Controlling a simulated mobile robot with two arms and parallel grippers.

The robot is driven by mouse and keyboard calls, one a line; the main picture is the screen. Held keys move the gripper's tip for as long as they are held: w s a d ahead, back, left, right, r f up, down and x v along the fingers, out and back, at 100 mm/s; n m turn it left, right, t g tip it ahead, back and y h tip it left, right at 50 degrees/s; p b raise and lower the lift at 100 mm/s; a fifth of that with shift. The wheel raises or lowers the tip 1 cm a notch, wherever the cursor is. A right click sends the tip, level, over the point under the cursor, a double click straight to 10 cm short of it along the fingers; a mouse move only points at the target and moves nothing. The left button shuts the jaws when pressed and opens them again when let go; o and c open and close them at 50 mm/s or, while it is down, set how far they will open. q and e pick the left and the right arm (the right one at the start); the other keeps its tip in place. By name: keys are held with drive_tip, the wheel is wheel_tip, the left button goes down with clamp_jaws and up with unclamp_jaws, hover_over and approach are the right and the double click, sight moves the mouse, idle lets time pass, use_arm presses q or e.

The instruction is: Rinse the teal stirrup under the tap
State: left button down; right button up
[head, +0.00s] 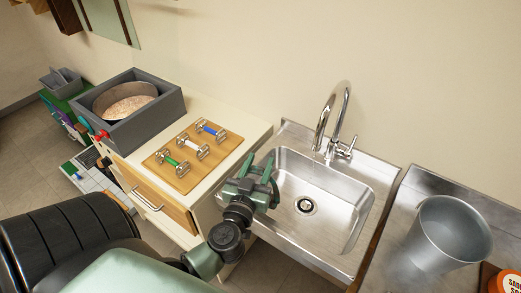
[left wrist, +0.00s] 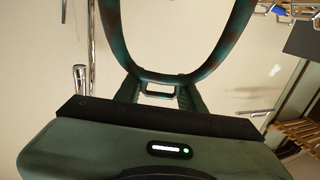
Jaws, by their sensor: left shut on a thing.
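The teal stirrup (left wrist: 226,48) shows in the left wrist view as a curved loop with brownish patches on it. My left gripper (left wrist: 160,88) is shut on it at the middle of its curve. In the head view my left gripper (head: 262,180) is over the left rim of the steel sink (head: 345,200), and the stirrup there is mostly lost against the same-coloured gripper. The chrome tap (head: 322,125) stands at the back of the sink, apart from the gripper. No water shows from it. My right gripper is out of view.
Left of the sink, a counter holds a wooden board (head: 184,184) with several metal bits and a grey box (head: 165,108) with a round pan (head: 98,98). A metal bucket (head: 445,235) stands on the right counter. The sink basin is empty.

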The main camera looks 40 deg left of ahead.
use_arm(q)
drive_tip(key=w+d+f+b, duration=0.1)
drive_tip(key=w+d, duration=0.1)
drive_tip(key=w, duration=0.4)
drive_tip(key=w+d+f+b, duration=0.1)
drive_tip(key=w+d+b, duration=0.1)
drive_tip(key=w, duration=0.4)
drive_tip(key=shift+w+d+f, duration=0.25)
drive_tip(key=shift+d+f, duration=0.1)
idle(0.6)
drive_tip(key=shift+s+d+p, duration=0.25)
drive_tip(key=shift+d+p, duration=0.2)
drive_tip(key=shift+d, duration=0.1)
drive_tip(key=shift+w+a+p, duration=0.25)
drive_tip(key=shift+a+p, duration=0.35)
drive_tip(key=shift+p, duration=0.05)
drive_tip(key=shift+d, duration=0.1)
